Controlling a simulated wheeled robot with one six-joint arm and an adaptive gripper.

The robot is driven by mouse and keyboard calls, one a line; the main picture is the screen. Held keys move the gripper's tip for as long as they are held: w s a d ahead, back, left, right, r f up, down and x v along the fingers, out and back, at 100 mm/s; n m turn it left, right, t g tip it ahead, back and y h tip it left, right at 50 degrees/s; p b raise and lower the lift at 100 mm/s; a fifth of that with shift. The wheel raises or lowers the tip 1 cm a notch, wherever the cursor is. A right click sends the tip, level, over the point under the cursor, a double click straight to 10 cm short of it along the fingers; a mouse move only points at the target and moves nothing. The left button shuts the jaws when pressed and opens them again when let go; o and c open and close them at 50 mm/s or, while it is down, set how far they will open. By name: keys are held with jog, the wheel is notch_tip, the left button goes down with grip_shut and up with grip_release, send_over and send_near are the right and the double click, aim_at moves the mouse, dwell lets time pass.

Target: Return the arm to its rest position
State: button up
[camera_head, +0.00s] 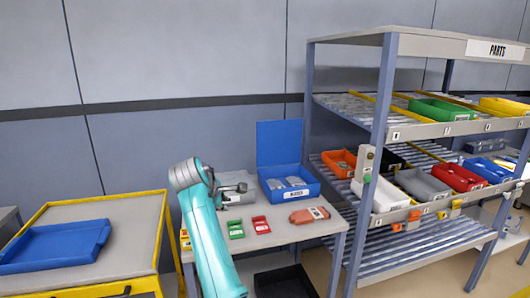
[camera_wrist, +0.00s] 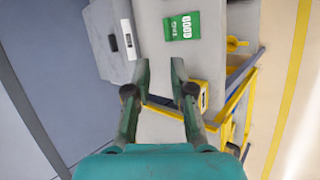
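My arm is teal and rises in front of the grey table (camera_head: 285,235) in the head view. My gripper (camera_head: 240,188) is at its upper end, pointing right, above the table's left part near a grey box-shaped device. In the wrist view my gripper (camera_wrist: 160,68) has its two dark fingers apart with nothing between them. A green labelled item (camera_wrist: 182,26) lies on the table beyond the fingertips, and it also shows in the head view (camera_head: 236,229). The light grey device (camera_wrist: 108,38) is left of the fingers in the wrist view.
A blue open box (camera_head: 290,190), a red item (camera_head: 261,225) and an orange item (camera_head: 309,215) are on the table. A parts rack (camera_head: 382,110) with coloured bins stands right. A yellow-edged cart (camera_head: 130,240) with a blue tray (camera_head: 60,245) stands left.

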jog(key=s+d+f+m+t+y, duration=0.1)
jog(key=s+d+f, duration=0.3)
jog(key=f, duration=0.9)
jog(key=s+d+f+m, duration=0.25)
jog(key=d+f, duration=0.35)
jog(key=f, duration=0.7)
jog(key=s+d+f+m+t+y, duration=0.1)
jog(key=s+d+f+m, duration=0.1)
jog(key=s+d+f, duration=0.55)
jog(key=s+d+f+m+y, duration=0.1)
jog(key=s+d+f, duration=0.3)
jog(key=s+f, duration=0.6)
jog(key=s+d+r+m+t, duration=0.1)
jog(key=s+d+m, duration=0.1)
jog(key=s, duration=0.7)
jog(key=s+d+r+m, duration=0.1)
jog(key=s+d+r, duration=0.1)
jog(key=s, duration=0.6)
jog(key=s+d+r+m+t, duration=0.1)
jog(key=s+d+m, duration=0.15)
jog(key=s, duration=0.65)
jog(key=s+d+r+m+t, duration=0.1)
jog(key=s+r+m, duration=0.2)
jog(key=s+r, duration=0.6)
jog(key=s+d+r+m+t, duration=0.1)
jog(key=s+d+r+m, duration=0.1)
jog(key=s+r, duration=0.7)
jog(key=shift+s+d+m+h, duration=0.25)
jog(key=shift+s+m+h, duration=0.15)
jog(key=shift+m, duration=0.3)
